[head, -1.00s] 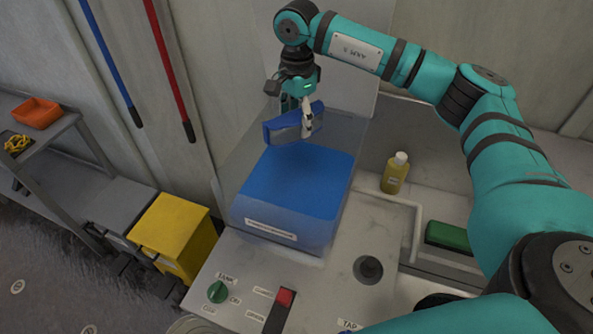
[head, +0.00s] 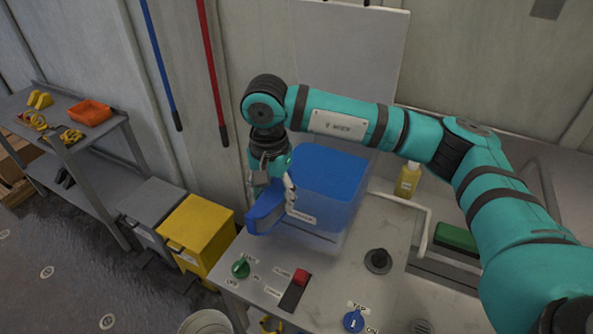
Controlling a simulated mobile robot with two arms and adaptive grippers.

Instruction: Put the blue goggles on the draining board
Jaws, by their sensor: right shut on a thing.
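The blue goggles (head: 264,214) are held in my right gripper (head: 272,196), which is shut on them. They hang in the air in front of the left side of a blue-topped tank (head: 328,176), partly covering its corner. My right arm comes in from the right and reaches across above the tank. My left gripper does not show. I cannot make out for sure which surface is the draining board.
On the counter are a green knob (head: 241,268), a red switch (head: 300,277), a blue tap knob (head: 354,320), a yellow bottle (head: 408,180) and a green block (head: 455,237). A yellow bin (head: 196,236) and a shelf with an orange tray (head: 89,113) stand at left.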

